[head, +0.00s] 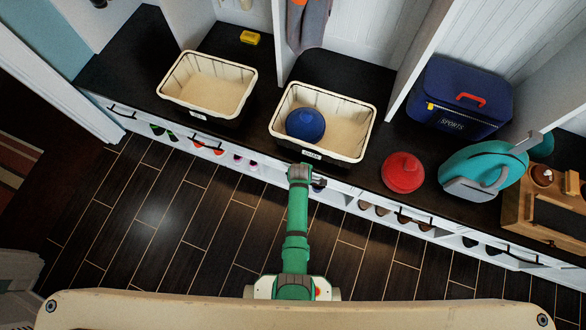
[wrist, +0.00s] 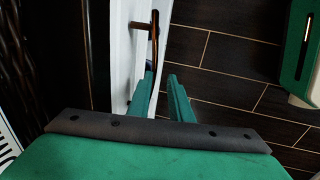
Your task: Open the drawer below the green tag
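A row of white drawers (head: 340,187) with dark handles runs under the front edge of the dark bench. My gripper (head: 307,177) is at the drawer front below the middle bin. The left finger lies close to the white front. I cannot make out a green tag in either view.
On the bench (head: 130,75) stand two cream bins (head: 246,92), the right one holding a blue ball (head: 305,124). A red round object (head: 403,172), navy sports bag (head: 450,95) and teal carrier (head: 485,168) stand to the right. The dark floor (head: 150,215) in front is clear.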

